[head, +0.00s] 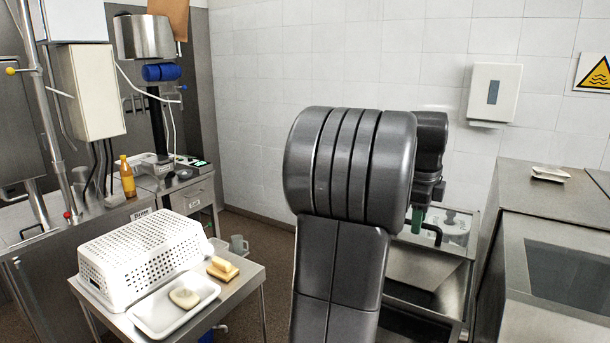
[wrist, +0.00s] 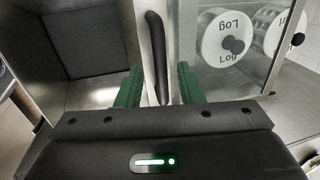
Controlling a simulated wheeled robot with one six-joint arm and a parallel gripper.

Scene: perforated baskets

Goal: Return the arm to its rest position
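My arm (head: 345,190) fills the middle of the head view, dark grey and raised, hiding part of the room behind it. My gripper (head: 418,218) shows only partly behind the arm, with green fingers pointing down. In the wrist view my gripper (wrist: 158,84) has its two green fingers apart. A dark bar handle (wrist: 156,50) on a metal-framed cabinet appears in the gap between the fingers. No finger visibly presses on the handle, and its depth relative to the fingertips is hard to tell.
A glazed metal cabinet (wrist: 222,82) holds rolls marked "Log". A steel counter (head: 555,205) stands at right. An orange bottle (head: 127,178) stands behind.

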